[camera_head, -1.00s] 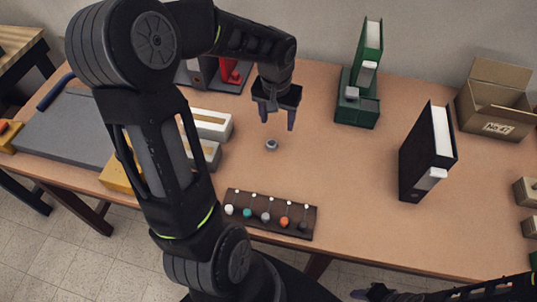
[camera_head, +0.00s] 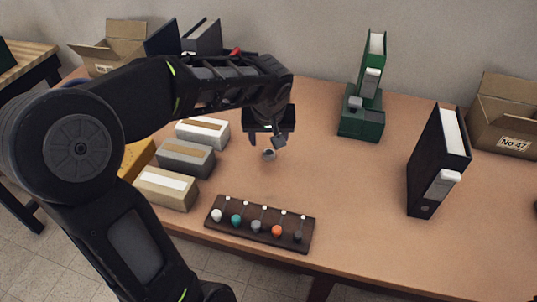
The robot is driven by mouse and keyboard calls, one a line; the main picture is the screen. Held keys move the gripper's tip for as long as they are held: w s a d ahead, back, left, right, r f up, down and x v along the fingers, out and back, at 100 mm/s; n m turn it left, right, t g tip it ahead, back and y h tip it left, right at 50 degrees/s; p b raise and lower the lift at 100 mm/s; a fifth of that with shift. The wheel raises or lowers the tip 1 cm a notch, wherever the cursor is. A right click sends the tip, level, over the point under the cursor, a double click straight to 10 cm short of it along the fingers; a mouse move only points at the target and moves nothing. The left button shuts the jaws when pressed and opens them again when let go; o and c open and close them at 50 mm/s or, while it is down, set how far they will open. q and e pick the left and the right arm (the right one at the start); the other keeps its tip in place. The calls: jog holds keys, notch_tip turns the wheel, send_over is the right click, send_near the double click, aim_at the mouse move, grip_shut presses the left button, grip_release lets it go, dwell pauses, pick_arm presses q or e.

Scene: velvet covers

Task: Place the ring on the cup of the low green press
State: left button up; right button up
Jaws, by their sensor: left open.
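A small grey ring (camera_head: 269,154) lies on the tan table, left of the middle. My left gripper (camera_head: 266,144) is open above it, pointing down, with its fingertips close to the ring; I cannot tell whether they touch it. The low green press (camera_head: 361,124) stands at the back of the table, right of my left gripper, with a tall green back plate. A small grey cup (camera_head: 355,102) shows at the front left of the press, apart from the ring. My right gripper is not in view.
A tall black press or binder (camera_head: 437,165) stands at the right. A dark rack (camera_head: 259,228) with several coloured balls lies at the front edge. Several boxes (camera_head: 188,158) stand left. A carton (camera_head: 502,115) is back right. The table between ring and green press is clear.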

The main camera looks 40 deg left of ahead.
aim_at(269, 152)
pick_arm(q)
jog(key=shift+x, duration=0.95)
jog(key=shift+f, duration=0.15)
jog(key=x, duration=0.5)
jog(key=shift+d+f, duration=0.1)
jog(key=shift+d, duration=0.05)
jog(key=shift+c, duration=0.4)
grip_shut()
